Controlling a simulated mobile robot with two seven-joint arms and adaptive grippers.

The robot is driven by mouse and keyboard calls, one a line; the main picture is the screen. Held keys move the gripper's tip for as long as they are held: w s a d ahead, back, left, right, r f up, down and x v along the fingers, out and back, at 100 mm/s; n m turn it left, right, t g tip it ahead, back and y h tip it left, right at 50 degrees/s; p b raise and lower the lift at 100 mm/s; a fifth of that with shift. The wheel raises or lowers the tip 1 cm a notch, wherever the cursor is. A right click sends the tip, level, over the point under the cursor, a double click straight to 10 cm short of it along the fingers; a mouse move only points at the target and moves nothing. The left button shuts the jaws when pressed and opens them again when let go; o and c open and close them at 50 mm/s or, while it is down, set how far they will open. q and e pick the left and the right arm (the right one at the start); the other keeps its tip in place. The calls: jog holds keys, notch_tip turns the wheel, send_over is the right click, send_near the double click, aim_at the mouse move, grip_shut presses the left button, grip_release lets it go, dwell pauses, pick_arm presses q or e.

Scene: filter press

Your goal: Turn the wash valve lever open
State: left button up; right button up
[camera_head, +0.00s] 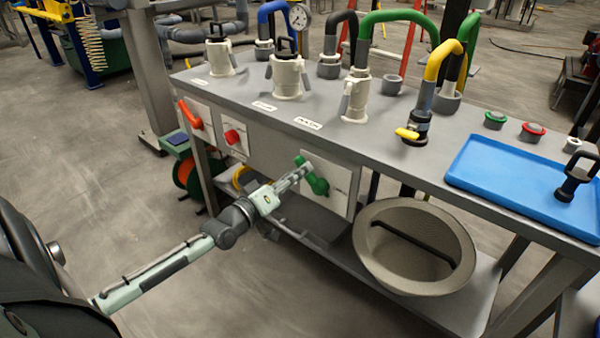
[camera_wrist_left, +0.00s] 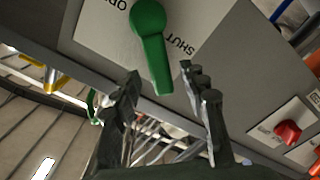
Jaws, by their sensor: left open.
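A green lever (camera_head: 316,180) is mounted on a pale plate on the front of the grey bench; I take it as the wash valve lever. In the left wrist view the green lever (camera_wrist_left: 150,45) hangs from its round hub, and its free end points close to the word SHUT. OPEN is printed on the other side of the hub. My left gripper (camera_head: 300,174) is at the lever, and its open fingers (camera_wrist_left: 160,78) show on either side of the lever's end. Contact cannot be told. My right gripper is not in view.
An orange lever (camera_head: 190,114) and a red knob (camera_head: 232,137) are on the bench front to the left. A grey-brown basin (camera_head: 385,265) stands on the lower shelf. Hoses and couplings crowd the bench top, beside a blue tray (camera_head: 490,170).

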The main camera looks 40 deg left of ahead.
pick_arm(q)
jog(key=shift+w+d, duration=0.1)
jog(key=shift+w, duration=0.7)
grip_shut()
